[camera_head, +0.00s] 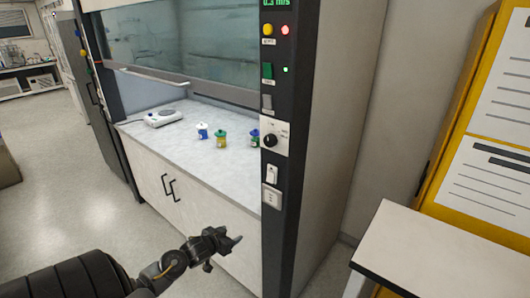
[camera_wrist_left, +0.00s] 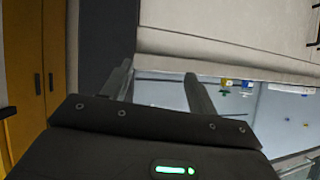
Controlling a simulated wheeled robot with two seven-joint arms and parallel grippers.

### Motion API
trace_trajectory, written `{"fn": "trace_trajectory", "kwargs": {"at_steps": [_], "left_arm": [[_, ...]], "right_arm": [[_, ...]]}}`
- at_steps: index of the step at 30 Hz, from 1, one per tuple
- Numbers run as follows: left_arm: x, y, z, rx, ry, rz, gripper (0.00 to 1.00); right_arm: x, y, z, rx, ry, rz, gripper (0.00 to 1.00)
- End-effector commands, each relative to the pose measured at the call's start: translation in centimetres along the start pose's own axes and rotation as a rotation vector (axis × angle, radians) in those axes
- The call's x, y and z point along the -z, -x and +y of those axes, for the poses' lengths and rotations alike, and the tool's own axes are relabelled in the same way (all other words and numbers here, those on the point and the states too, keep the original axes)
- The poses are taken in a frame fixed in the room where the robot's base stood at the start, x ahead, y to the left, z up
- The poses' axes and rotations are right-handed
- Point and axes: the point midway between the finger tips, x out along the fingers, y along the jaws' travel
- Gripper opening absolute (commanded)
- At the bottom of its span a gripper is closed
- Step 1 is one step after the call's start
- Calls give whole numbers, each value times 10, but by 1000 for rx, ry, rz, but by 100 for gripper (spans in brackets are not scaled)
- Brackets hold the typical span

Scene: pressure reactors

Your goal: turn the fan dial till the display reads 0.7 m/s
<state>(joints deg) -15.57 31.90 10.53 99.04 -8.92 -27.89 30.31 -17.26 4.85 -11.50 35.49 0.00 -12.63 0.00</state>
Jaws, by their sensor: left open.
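The fan dial (camera_head: 270,140) is a round black knob on a pale plate on the fume hood's dark right post. The display (camera_head: 276,3) at the top of that post is cut by the picture's upper edge and appears to read 0.3 m/s in green. My left gripper (camera_head: 238,241) is below and to the left of the dial, in front of the hood's base cabinet, apart from the dial. In the left wrist view its two fingers (camera_wrist_left: 157,82) are spread with nothing between them. The dial is not seen there. My right gripper is not in view.
The post also carries a yellow button (camera_head: 267,30), a red light (camera_head: 285,30), a green switch (camera_head: 267,71) and a white switch (camera_head: 272,174). Small bottles (camera_head: 221,139) and a white device (camera_head: 164,118) stand on the hood's worktop. A white table (camera_head: 440,255) is at right.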

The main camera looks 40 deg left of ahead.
Motion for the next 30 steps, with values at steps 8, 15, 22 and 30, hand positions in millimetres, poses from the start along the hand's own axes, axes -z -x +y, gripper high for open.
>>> {"fn": "trace_trajectory", "kwargs": {"at_steps": [8,15,22,30], "left_arm": [[254,126,11,-69,-70,413,59],[313,186,34,-117,-110,543,59],[318,187,36,-119,-110,553,59],[340,157,40,-118,-107,553,59]], "right_arm": [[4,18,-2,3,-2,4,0],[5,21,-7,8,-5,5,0],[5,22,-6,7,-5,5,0],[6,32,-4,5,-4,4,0]]}}
